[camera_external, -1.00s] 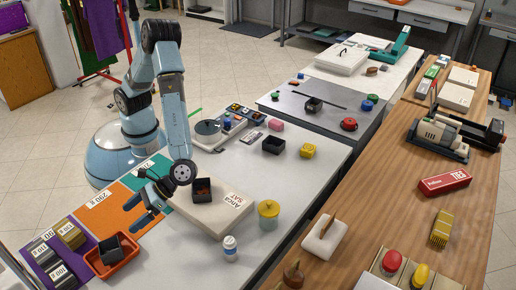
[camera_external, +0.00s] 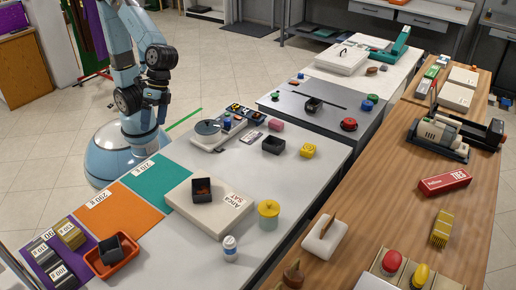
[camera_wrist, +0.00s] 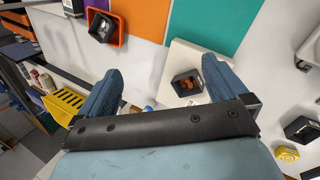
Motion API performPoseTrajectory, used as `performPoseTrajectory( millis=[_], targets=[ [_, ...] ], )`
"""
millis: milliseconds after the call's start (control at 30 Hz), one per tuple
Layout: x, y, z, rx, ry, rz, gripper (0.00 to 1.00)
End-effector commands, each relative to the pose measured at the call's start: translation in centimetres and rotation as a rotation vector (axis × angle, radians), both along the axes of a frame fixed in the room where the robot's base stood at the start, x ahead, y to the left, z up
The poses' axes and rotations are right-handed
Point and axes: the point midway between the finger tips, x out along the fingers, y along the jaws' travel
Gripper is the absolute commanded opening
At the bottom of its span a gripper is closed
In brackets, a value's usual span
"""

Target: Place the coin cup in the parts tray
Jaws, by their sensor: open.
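A small dark cup (camera_external: 109,250) sits tilted inside an orange tray (camera_external: 130,258) at the front left of the table; both show at the top left of the wrist view, the cup (camera_wrist: 101,27) and the tray (camera_wrist: 121,40). Another black cup (camera_external: 202,196), with brownish pieces in it, stands on a white box (camera_external: 222,220); it also shows between my fingers in the wrist view (camera_wrist: 186,91), well beyond them. I cannot tell from looks alone which one the task names. My gripper (camera_wrist: 160,66) is open and empty, raised away from both.
A yellow pot (camera_external: 269,215) and a white bottle (camera_external: 230,247) stand right of the box. Another black cup (camera_external: 273,146) stands farther back.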

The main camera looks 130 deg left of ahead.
Motion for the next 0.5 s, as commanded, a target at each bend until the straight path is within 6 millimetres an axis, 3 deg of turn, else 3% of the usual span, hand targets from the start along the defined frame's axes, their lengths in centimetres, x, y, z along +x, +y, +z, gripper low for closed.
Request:
performPoseTrajectory(
  millis=[200, 500],
  targets=[
    [-4.1, 5.0, 2.7, 0.119, -0.160, -0.070, 1.00],
    [-10.1, 11.2, 4.9, 0.296, -0.349, -0.163, 1.00]
  ],
)
